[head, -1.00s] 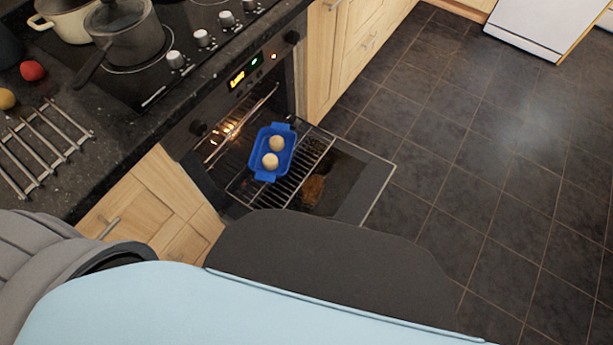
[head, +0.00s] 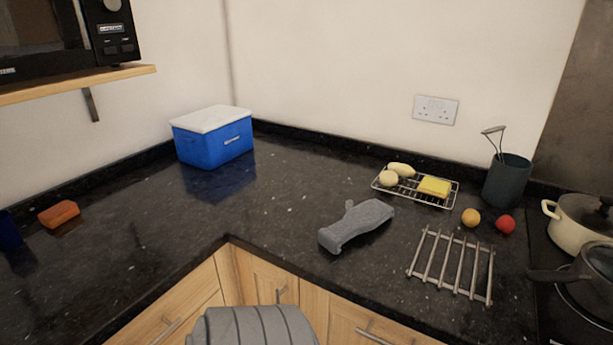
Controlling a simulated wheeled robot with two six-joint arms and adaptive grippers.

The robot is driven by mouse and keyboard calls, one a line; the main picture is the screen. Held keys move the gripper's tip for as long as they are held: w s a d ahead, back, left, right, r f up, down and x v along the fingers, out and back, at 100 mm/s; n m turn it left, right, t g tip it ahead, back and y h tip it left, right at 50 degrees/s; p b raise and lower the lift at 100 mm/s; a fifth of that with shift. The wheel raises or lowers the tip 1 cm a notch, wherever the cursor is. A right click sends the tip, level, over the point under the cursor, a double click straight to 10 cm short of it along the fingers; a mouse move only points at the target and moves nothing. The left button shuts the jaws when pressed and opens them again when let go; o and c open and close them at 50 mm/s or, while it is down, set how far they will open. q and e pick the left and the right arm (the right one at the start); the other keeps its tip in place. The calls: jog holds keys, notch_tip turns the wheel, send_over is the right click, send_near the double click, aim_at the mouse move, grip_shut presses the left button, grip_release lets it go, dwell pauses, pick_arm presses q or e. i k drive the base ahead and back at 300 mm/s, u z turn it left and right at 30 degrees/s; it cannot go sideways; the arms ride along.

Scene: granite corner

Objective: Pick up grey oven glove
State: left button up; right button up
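The grey oven glove (head: 357,224) lies flat on the dark granite counter, near the front edge right of the inner corner. Its thumb points up toward the back wall and its cuff lies at the lower left. Nothing touches it. A grey ribbed part of my own arm shows at the bottom middle, in front of the cupboards and below the glove. Neither of my grippers shows in the head view.
A metal trivet (head: 452,262) lies right of the glove. A blue cool box (head: 214,145) stands in the corner.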

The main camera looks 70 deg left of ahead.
aim_at(365, 217)
jog(key=u, duration=1.3)
jog(key=k, duration=0.2)
jog(key=u, duration=0.95)
